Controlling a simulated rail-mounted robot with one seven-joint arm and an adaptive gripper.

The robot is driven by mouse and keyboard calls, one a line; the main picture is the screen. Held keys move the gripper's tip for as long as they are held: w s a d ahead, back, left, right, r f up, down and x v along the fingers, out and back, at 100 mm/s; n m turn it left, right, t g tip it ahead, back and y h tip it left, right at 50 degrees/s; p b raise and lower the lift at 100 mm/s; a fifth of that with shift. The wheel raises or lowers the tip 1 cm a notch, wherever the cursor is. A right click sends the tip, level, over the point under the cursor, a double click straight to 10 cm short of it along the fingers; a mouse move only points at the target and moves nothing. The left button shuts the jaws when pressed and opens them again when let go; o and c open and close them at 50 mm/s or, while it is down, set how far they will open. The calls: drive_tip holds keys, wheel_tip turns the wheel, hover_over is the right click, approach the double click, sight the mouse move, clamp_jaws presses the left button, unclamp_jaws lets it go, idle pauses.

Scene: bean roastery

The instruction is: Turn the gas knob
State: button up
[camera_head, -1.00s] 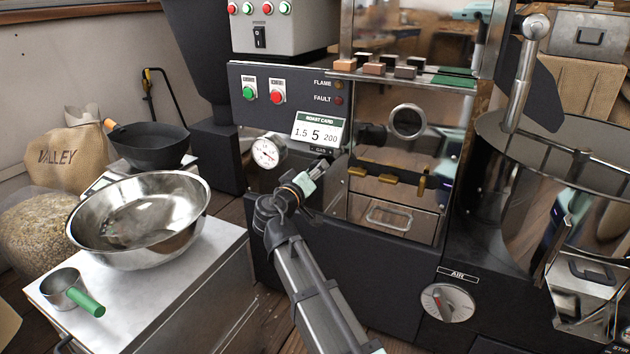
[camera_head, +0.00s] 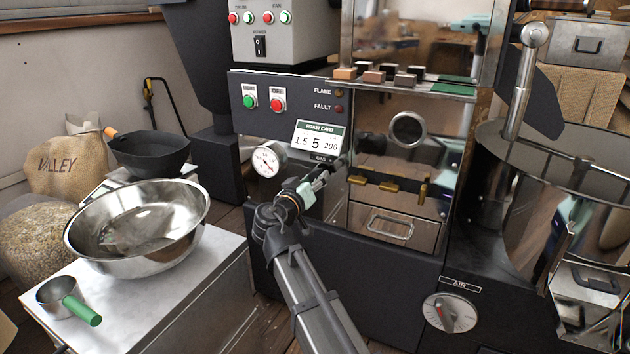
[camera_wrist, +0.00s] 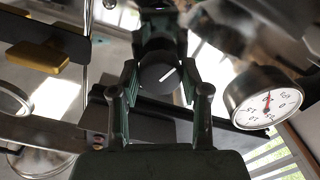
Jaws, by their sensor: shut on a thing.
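The gas knob (camera_wrist: 160,76) is a dark round knob with a white pointer line, seen in the wrist view. The line slants up to the right there. My gripper (camera_wrist: 160,90) has one finger on each side of the knob and is shut on it. In the head view my gripper (camera_head: 322,178) is at the machine front, just under the GAS label (camera_head: 321,158); the knob is hidden there. The round pressure gauge (camera_head: 267,160) is left of the gripper, and it also shows at the right of the wrist view (camera_wrist: 266,98).
A roast card (camera_head: 315,139) reading 1.5, 5, 200 sits just above the gripper. Brass-coloured latches (camera_head: 388,186) are to the right. A steel bowl (camera_head: 138,228) and a scoop (camera_head: 62,297) stand on the left bench. The AIR dial (camera_head: 450,312) is lower right.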

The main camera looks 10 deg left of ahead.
drive_tip(key=o, duration=1.1)
drive_tip(key=shift+o, duration=0.2)
drive_tip(key=v, duration=1.2)
